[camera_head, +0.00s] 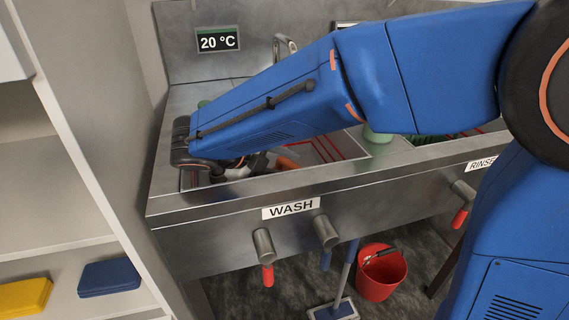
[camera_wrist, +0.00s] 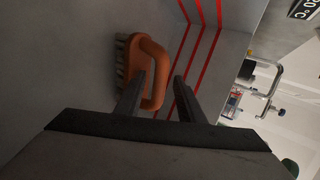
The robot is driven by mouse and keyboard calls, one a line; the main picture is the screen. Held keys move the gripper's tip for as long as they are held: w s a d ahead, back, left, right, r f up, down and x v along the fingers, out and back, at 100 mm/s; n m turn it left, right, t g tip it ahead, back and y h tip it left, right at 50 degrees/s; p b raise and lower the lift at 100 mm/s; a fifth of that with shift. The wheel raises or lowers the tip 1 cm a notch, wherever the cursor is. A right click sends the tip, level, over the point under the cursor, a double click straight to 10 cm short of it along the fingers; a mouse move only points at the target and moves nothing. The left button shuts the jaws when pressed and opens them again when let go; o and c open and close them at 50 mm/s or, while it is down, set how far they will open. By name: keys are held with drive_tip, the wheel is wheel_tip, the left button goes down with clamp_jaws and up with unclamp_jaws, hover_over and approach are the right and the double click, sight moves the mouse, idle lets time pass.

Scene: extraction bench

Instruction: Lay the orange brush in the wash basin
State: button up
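The wash basin (camera_head: 355,153) has steel walls with red lines inside and a WASH label on its front. The orange brush (camera_wrist: 152,60) has a looped handle and pale bristles on its left side. It also shows as a small orange patch inside the basin (camera_head: 287,162) in the head view, largely hidden by my arm. My gripper (camera_wrist: 158,76) reaches down into the basin. Its fingers are apart, with one bar of the brush's handle between them and a gap beside the right finger. I cannot tell whether the brush rests fully on the basin floor.
A tap (camera_head: 285,45) stands behind the wash basin. Valve handles (camera_head: 267,272) stick out of the bench front. A red bucket (camera_head: 381,275) and a mop stand below. Shelves (camera_head: 55,240) are at the left.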

drive_tip(key=v, duration=0.7)
drive_tip(key=shift+a+r, duration=0.15)
drive_tip(key=shift+r, duration=0.1)
drive_tip(key=shift+s, duration=0.1)
